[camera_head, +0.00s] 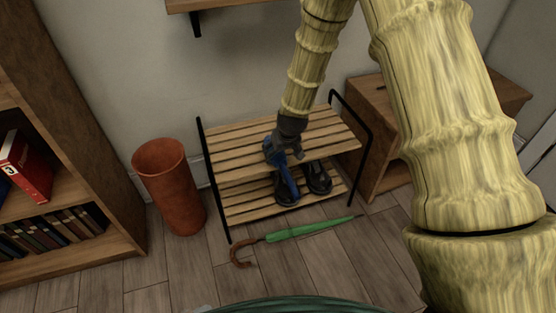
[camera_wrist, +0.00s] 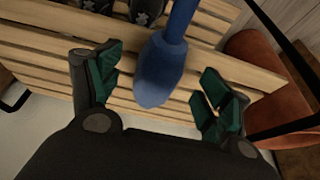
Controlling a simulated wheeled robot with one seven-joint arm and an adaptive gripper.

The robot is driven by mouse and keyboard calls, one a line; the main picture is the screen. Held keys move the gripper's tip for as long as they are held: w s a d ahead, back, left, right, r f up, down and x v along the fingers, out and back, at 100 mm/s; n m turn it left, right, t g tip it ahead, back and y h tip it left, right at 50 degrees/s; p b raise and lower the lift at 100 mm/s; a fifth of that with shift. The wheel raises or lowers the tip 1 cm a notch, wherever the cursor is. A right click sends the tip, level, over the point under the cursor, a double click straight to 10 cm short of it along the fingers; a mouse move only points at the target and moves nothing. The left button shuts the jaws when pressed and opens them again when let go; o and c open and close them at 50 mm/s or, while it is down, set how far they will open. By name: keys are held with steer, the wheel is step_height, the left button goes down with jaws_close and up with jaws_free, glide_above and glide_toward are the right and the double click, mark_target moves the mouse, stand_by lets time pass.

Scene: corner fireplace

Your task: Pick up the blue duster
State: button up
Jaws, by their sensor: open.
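The blue duster (camera_wrist: 160,72) lies on the upper shelf of the slatted wooden rack (camera_head: 235,160). Its thicker rounded end faces my gripper in the wrist view, and its thin part runs out over the rack's front edge. In the head view the duster (camera_head: 289,181) is partly hidden behind my gripper (camera_head: 288,146). My gripper (camera_wrist: 162,80) is open above the shelf, its green-padded fingers on either side of the duster's thick end. Gaps show between the duster and both fingers in the wrist view. Whether the fingertips touch the slats I cannot tell.
Dark shoes (camera_head: 318,178) stand on the rack's lower shelf. A green umbrella (camera_head: 300,230) lies on the floor in front. A terracotta bin (camera_head: 172,190) stands left of the rack, near a bookcase (camera_head: 105,130). A wooden cabinet (camera_head: 385,150) stands at right; black side frames bound the rack.

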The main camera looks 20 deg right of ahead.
mark_target(278, 154)
steer(key=shift+w+b+x, duration=0.15)
steer(key=shift+b+x, duration=0.4)
steer(key=shift+x, duration=0.8)
steer(key=shift+w+b+x, duration=0.15)
steer(key=shift+b+x, duration=0.35)
steer(key=shift+x, duration=0.8)
steer(key=shift+a+r, duration=0.1)
steer(key=shift+r, duration=0.05)
steer(key=c, duration=1.2)
steer(key=shift+r+p, duration=0.3)
steer(key=shift+r, duration=0.25)
steer(key=p+v, duration=0.1)
steer(key=v, duration=0.2)
steer(key=shift+w+a, duration=0.1)
steer(key=shift+a, duration=0.05)
steer(key=s+a+r+p, duration=0.1)
steer(key=s+a+p, duration=0.25)
steer(key=s, duration=1.05)
steer(key=s+r+p, duration=0.1)
steer(key=r+p, duration=0.7)
steer(key=a+r+p, duration=0.1)
steer(key=r+p, duration=0.7)
steer(key=s+r+p, duration=0.1)
steer(key=r+p, duration=0.7)
steer(key=r, duration=0.1)
steer(key=shift+s+a, duration=0.2)
steer(key=shift+s, duration=0.15)
